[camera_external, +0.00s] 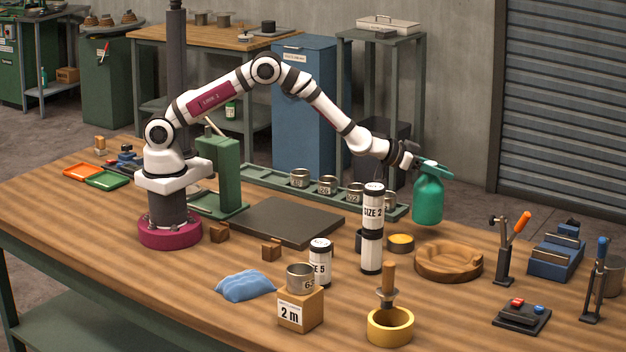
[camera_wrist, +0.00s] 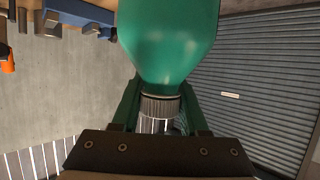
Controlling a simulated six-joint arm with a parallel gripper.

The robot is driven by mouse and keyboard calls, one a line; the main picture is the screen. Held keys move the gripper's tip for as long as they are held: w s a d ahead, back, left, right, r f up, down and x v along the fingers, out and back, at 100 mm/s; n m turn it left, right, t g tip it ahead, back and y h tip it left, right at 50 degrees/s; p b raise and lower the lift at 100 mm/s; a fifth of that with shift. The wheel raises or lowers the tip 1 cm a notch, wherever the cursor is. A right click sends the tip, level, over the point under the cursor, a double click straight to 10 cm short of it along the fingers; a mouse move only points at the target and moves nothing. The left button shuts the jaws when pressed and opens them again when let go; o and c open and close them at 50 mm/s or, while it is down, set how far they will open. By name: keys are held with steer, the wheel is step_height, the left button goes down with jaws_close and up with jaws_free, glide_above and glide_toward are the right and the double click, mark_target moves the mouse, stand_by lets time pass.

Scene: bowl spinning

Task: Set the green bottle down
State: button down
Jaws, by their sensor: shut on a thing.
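The green bottle (camera_external: 428,202) hangs in the external view at the end of my arm, above the back right part of the workbench. My gripper (camera_external: 420,163) is shut on it near its top. In the wrist view the bottle (camera_wrist: 170,40) fills the upper middle, and its ribbed neck (camera_wrist: 160,106) sits between the two green fingers of my gripper (camera_wrist: 160,118). The bottle looks upright in the external view. I cannot tell exactly how high its base is above the bench.
A round wooden dish (camera_external: 448,262) lies below and in front of the bottle. A tall white "SIZE 2" cylinder stack (camera_external: 372,235) stands to its left. A rack with tins (camera_external: 327,186) lies behind left. An orange-handled tool stand (camera_external: 505,255) and blue block (camera_external: 556,255) are right.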

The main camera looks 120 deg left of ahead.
mark_target(438, 185)
steer(key=shift+f, duration=1.95)
steer(key=shift+c, duration=2.1)
jaws_free()
steer(key=shift+f, duration=0.15)
steer(key=shift+s+r, duration=0.1)
steer(key=shift+r, duration=0.1)
steer(key=v, duration=1.1)
steer(key=shift+s+d, duration=0.3)
steer(key=shift+d, duration=0.05)
